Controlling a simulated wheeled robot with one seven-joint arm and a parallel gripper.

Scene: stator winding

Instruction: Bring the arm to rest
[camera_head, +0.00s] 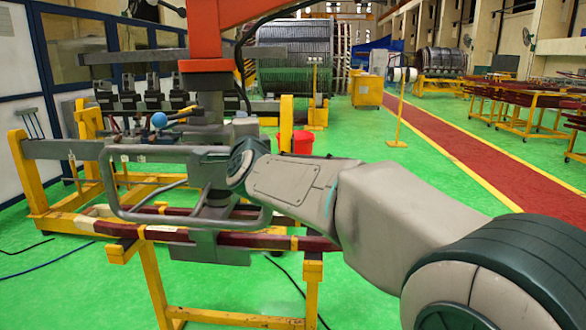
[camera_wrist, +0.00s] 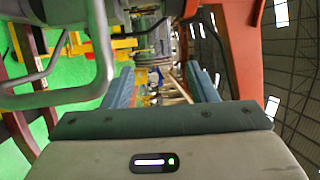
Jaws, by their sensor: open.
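My arm reaches from the lower right of the head view to the winding machine (camera_head: 208,120), with its wrist behind the grey bar handle (camera_head: 190,222). In the wrist view my gripper (camera_wrist: 161,72) has its two blue-grey fingers spread apart. I see nothing held between them, only distant hall background. In the head view the fingers are hidden or cannot be told from the machine. The grey handle also shows close on the left of the wrist view (camera_wrist: 102,60).
The orange column (camera_wrist: 238,45) stands close to the right of my fingers. Dark red bars (camera_head: 180,236) on a yellow stand (camera_head: 153,285) lie below the wrist. A red bucket (camera_head: 297,142) is behind. Green floor is open at right, beside the red walkway (camera_head: 480,155).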

